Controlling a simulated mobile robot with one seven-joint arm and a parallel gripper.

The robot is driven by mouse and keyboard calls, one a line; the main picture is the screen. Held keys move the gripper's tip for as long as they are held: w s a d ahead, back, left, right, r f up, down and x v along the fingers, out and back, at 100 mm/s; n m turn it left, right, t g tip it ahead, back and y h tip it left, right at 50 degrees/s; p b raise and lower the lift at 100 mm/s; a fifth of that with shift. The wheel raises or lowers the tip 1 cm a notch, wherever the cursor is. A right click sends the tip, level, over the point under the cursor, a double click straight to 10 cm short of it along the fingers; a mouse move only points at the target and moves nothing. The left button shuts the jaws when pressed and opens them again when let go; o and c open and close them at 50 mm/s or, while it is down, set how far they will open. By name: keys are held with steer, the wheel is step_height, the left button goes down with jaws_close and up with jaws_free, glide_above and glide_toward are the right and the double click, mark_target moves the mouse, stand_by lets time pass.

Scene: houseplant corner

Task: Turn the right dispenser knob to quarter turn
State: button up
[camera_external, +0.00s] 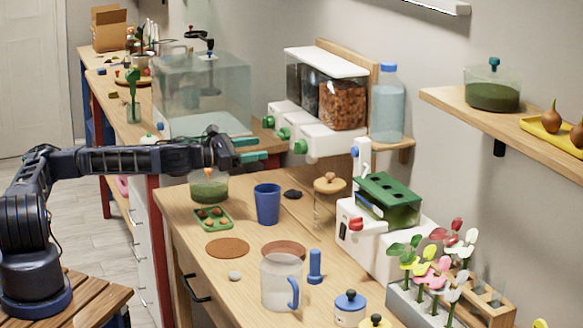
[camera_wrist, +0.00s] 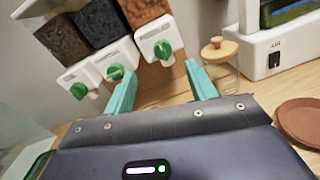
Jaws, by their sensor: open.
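The dispenser (camera_external: 330,66) is a white unit with three clear bins on a wooden wall board. Its right knob (camera_external: 300,146) is green and sits on the front of the right white spout block, under the bin of orange-brown pieces. In the wrist view the right knob (camera_wrist: 162,49) lies just beyond and between my fingertips. My gripper (camera_external: 258,149) is open and empty, its teal fingers pointing at this knob with a gap left. The fingers of my gripper (camera_wrist: 160,74) frame the knob without touching it. The middle knob (camera_wrist: 115,72) and left knob (camera_wrist: 78,91) are beside it.
A blue bottle (camera_external: 387,105) stands right of the dispenser. Below are a blue cup (camera_external: 267,204), a jar with a wooden lid (camera_external: 329,207) and a white machine with a green tank (camera_external: 372,238). A glass tank (camera_external: 205,95) stands behind my arm.

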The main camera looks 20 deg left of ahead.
mark_target(300, 147)
steer(key=f+x, duration=0.1)
steer(key=x, duration=0.9)
steer(key=shift+w+d, duration=0.25)
steer(key=shift+d, duration=0.05)
steer(key=shift+c, duration=0.3)
steer(key=c, duration=0.9)
